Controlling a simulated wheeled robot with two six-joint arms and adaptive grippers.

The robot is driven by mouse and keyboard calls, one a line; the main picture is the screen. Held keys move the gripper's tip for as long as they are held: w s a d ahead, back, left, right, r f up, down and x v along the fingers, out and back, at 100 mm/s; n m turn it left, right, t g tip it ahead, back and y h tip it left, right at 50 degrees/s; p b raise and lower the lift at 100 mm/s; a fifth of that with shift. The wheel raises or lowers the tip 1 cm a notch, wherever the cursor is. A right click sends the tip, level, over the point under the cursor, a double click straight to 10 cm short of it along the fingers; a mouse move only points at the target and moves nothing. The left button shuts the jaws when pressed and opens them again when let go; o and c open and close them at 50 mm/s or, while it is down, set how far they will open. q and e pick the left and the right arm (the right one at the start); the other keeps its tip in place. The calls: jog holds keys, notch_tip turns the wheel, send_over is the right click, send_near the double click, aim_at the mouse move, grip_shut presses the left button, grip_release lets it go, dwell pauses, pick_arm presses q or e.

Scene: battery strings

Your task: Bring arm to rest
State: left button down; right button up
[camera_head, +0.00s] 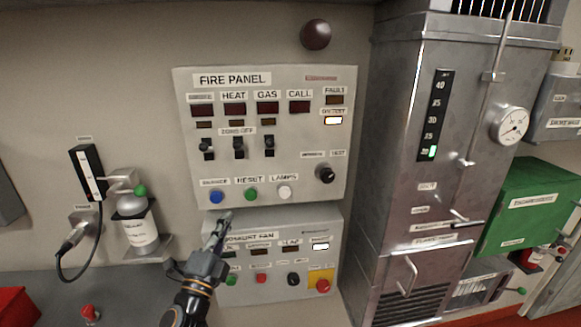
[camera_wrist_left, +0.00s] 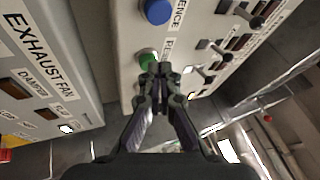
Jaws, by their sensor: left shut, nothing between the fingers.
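My left gripper (camera_head: 221,226) is shut and empty in the head view. Its arm comes up from the bottom, in front of the exhaust fan panel (camera_head: 330,262), and its tips are just below the fire panel's button row. In the left wrist view the shut fingertips (camera_wrist_left: 159,70) overlap the lower part of the green reset button (camera_wrist_left: 147,58); I cannot tell whether they touch it. The fire panel (camera_head: 262,178) has a blue button (camera_head: 216,197), a green button (camera_head: 250,194) and a white button (camera_head: 284,192). My right gripper is not in view.
A grey metal cabinet (camera_head: 400,190) with a gauge (camera_head: 510,125) stands right of the panels. A green box (camera_head: 527,200) is farther right. A small bottle (camera_head: 135,225) and a black cable (camera_head: 98,240) are at the left. A dark red dome (camera_head: 315,34) is above.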

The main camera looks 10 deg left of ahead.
pick_arm(q)
jog(key=s+a+f+n+g+y, duration=0.4)
jog(key=f+n+g, duration=0.1)
jog(key=f+n, duration=0.25)
jog(key=s+a+f+n+g+y, duration=0.35)
jog(key=f+n+g, duration=0.2)
jog(key=f, duration=0.35)
jog(key=s+d+f+n+g+h, duration=0.2)
jog(key=s+d+f+g, duration=0.15)
jog(key=s+f, duration=0.4)
jog(key=s+d+f+n+g+h, duration=0.25)
jog(key=s+f+g, duration=0.25)
jog(key=s, duration=0.5)
jog(key=s+a+f+g, duration=0.1)
jog(key=s+f, duration=0.1)
jog(key=f, duration=1.2)
jog(key=s+a+f, duration=0.1)
jog(key=a+f, duration=0.1)
jog(key=f, duration=1.1)
jog(key=s+f+g, duration=0.1)
jog(key=s+f, duration=1.3)
jog(key=s, duration=0.3)
jog(key=shift+s+a+f, duration=0.2)
jog(key=shift+s+a, duration=0.1)
jog(key=shift+a, duration=0.05)
